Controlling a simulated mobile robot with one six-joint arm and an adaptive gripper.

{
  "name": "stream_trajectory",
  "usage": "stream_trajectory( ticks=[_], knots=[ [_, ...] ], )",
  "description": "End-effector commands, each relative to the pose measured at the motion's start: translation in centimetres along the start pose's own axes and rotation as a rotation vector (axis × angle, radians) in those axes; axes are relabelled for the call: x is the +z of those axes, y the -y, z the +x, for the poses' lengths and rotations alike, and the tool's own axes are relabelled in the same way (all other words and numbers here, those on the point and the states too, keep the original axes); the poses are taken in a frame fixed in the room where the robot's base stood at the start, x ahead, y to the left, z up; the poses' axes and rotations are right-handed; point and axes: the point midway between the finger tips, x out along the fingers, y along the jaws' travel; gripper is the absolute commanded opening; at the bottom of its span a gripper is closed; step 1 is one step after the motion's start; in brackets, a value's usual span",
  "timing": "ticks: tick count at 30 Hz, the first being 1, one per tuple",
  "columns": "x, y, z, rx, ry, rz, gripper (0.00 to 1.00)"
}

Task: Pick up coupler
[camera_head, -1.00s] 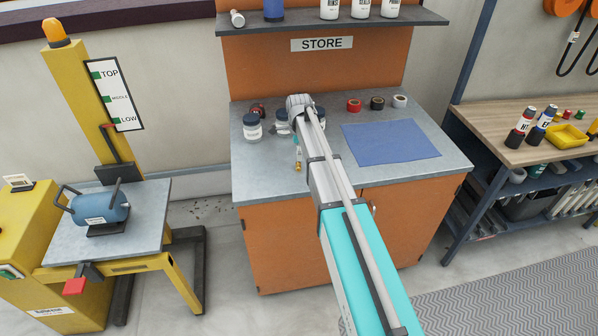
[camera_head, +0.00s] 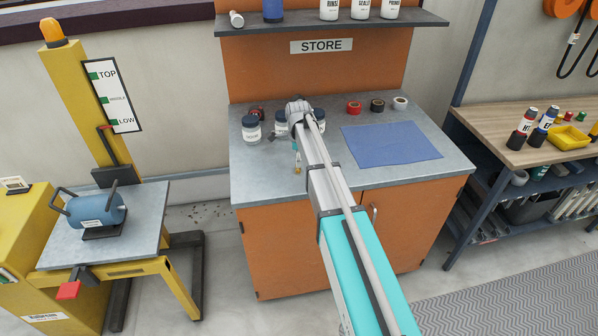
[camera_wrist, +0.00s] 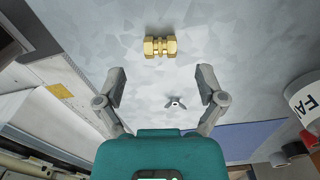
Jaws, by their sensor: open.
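The brass coupler (camera_wrist: 160,46) lies on the grey counter top in the wrist view, at the upper middle, ahead of my fingertips. My gripper (camera_wrist: 162,82) is open, with one finger on each side and nothing between the tips but bare counter. The coupler is apart from both fingers. In the head view my arm reaches over the counter (camera_head: 270,178) under the STORE sign. My gripper is mostly hidden there behind the arm, and I cannot clearly make out the coupler.
A small wing nut (camera_wrist: 175,104) lies between and behind the fingertips. A white labelled jar (camera_wrist: 306,98) stands at the right. A blue mat (camera_head: 392,143) and tape rolls (camera_head: 377,105) lie on the counter. Jars (camera_head: 251,130) stand at its back left.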

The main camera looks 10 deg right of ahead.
Motion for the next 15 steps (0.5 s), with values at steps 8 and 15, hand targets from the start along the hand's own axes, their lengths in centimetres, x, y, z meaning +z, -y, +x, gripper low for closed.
stream_trajectory(
  ticks=[8, 15],
  knots=[
    [0.2, 0.1, 2.6, 0.000, 0.000, 0.000, 0.89],
    [0.2, 0.1, 3.6, 0.000, 0.000, -0.001, 0.89]
  ],
)
